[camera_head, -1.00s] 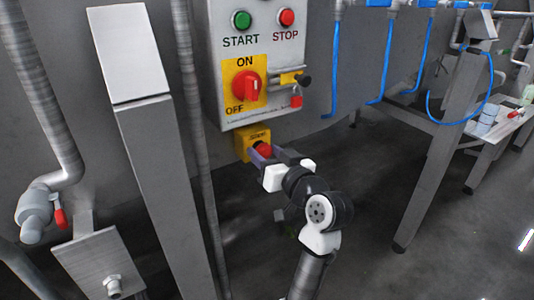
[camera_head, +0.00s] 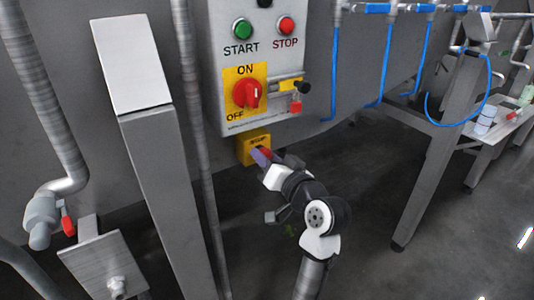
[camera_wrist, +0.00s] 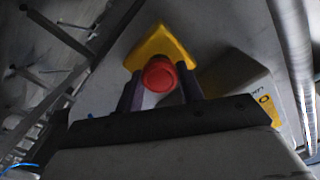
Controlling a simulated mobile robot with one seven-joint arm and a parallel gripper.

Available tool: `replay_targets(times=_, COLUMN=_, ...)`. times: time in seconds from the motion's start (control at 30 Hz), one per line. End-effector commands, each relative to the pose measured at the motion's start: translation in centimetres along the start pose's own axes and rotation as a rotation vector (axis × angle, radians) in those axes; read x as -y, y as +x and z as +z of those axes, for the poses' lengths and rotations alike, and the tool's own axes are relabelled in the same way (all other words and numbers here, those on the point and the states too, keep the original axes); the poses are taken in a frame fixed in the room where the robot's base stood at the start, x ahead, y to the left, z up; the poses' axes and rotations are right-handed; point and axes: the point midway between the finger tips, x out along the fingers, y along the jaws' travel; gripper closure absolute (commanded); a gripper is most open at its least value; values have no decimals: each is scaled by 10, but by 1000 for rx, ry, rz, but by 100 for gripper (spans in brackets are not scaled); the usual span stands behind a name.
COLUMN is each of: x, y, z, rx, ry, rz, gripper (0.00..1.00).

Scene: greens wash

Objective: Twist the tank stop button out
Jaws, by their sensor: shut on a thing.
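The tank stop button (camera_wrist: 159,75) is a red mushroom head on a yellow box (camera_head: 250,147) below the grey control panel. In the wrist view the yellow box (camera_wrist: 160,45) shows behind the red head, which sits between my two fingers. My gripper (camera_head: 262,157) is shut on the red button, with one finger on each side. In the head view my gripper hides part of the button. The wrist view looks turned relative to the box.
The control panel (camera_head: 222,100) above carries a green START button (camera_head: 242,29), a red STOP button (camera_head: 286,26) and a red rotary switch (camera_head: 247,93). A grey post (camera_head: 160,190) and a thin vertical pipe (camera_head: 196,150) stand to the left.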

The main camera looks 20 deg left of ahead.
Motion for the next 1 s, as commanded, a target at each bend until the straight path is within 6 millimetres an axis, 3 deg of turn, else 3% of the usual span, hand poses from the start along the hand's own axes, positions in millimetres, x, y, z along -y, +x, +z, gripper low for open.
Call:
replay_targets(times=0.5, x=0, y=0, z=-2, rx=-1, ry=303, rz=0, gripper=85)
replay_targets(times=1.0, x=0, y=0, z=-1, rx=-2, ry=345, rz=-1, gripper=85)
